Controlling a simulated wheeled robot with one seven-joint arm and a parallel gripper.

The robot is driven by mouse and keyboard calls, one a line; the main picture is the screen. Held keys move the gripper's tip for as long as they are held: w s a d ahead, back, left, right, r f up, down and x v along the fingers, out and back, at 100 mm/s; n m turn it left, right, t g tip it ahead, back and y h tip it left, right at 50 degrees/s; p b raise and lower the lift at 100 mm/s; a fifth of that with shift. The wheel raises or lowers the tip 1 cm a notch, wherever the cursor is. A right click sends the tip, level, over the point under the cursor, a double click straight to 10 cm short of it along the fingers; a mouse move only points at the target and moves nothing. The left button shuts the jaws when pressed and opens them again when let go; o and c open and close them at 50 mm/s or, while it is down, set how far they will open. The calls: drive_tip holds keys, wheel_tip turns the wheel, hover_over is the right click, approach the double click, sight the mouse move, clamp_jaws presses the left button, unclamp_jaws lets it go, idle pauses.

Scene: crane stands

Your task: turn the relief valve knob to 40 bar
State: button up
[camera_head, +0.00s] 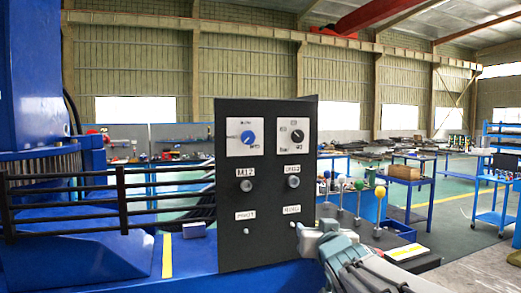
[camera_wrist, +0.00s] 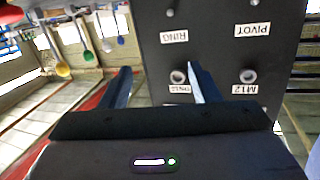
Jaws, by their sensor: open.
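A dark upright panel (camera_head: 268,205) carries two white dial plates near its top. The left plate has a blue knob (camera_head: 248,137); the right has a black knob (camera_head: 296,135). Their scale marks are too small to read, and neither is clearly labelled as the relief valve. My gripper (camera_wrist: 158,66) is open and empty in the wrist view, before the panel's lower half. One finger overlaps the panel beside a round fitting (camera_wrist: 179,77); the other lies past the panel's edge. Both dial knobs are outside the wrist view. In the head view my arm is at lower right.
Below the dials are two round fittings, the left one labelled M12 (camera_head: 246,184), and small toggles labelled PIVOT and RING (camera_wrist: 170,12). Ball-topped levers (camera_head: 380,191) stand right of the panel. A black railing (camera_head: 120,200) runs left. Space before the dials looks clear.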

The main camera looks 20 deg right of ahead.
wheel_tip(320, 180, up, 8)
drive_tip(key=d+n+t, duration=0.1)
drive_tip(key=d+t, duration=0.1)
drive_tip(key=t, duration=0.2)
drive_tip(key=n+t+y+p, duration=0.1)
drive_tip(key=n+t+y, duration=0.15)
drive_tip(key=y, duration=0.25)
approach(299, 139)
drive_tip(key=shift+n, duration=0.35)
drive_tip(key=p+x, duration=0.4)
drive_tip(key=x, duration=0.4)
drive_tip(key=shift+w+r+p, duration=0.2)
drive_tip(key=shift+w+p, duration=0.05)
drive_tip(key=shift+p, duration=0.05)
drive_tip(key=c, duration=1)
